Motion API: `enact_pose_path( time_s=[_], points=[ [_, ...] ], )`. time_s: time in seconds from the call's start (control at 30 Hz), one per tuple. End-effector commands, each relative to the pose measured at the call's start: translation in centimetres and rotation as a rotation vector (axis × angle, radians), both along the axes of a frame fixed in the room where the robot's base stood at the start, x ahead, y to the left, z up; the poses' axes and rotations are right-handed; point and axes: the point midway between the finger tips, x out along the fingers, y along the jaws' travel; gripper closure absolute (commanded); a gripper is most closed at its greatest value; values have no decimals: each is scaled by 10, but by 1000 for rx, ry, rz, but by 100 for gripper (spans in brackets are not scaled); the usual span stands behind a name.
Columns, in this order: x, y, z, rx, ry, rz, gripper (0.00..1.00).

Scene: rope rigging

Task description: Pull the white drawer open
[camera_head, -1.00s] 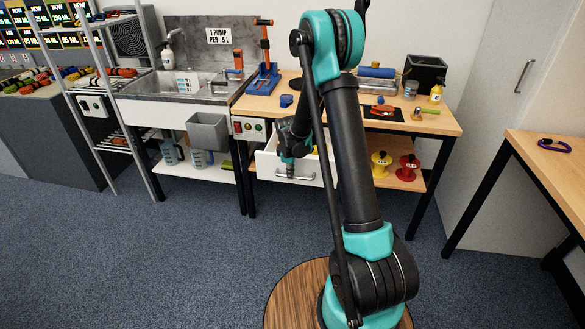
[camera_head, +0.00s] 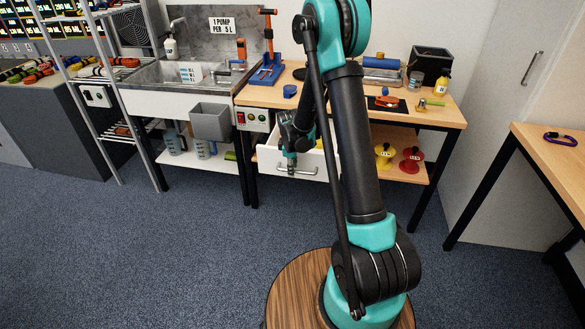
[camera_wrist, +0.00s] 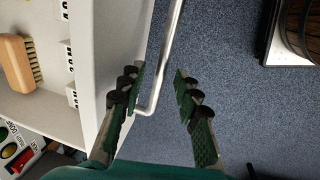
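The white drawer (camera_head: 268,157) sits under the wooden bench and stands partly out. Its inside shows in the wrist view, beside the white drawer front (camera_wrist: 110,45). The silver bar handle (camera_wrist: 168,55) runs along the front and bends back to it at its near end. My gripper (camera_wrist: 160,72) is open, with one finger on each side of the handle. The left finger lies between handle and drawer front; gaps show on both sides of the bar. In the head view my gripper (camera_head: 291,160) is at the handle (camera_head: 312,172), and my arm hides part of the drawer.
A brush (camera_wrist: 18,62) and labelled dividers lie in the drawer. A button box (camera_head: 252,119) is left of it. Yellow (camera_head: 384,155) and red (camera_head: 412,160) spools stand on the lower shelf at right. The carpet (camera_head: 200,260) in front is clear.

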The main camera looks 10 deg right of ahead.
Motion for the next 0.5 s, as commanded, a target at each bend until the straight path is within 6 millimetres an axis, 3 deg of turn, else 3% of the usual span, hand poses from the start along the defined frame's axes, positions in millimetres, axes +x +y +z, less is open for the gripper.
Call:
enact_pose_path(
  time_s=[0.27, 0.5],
  points=[
    [-1, 0, 6, 0, 0, 0, 67],
    [-8, 3, 40, 0, 0, 1, 67]
  ],
)
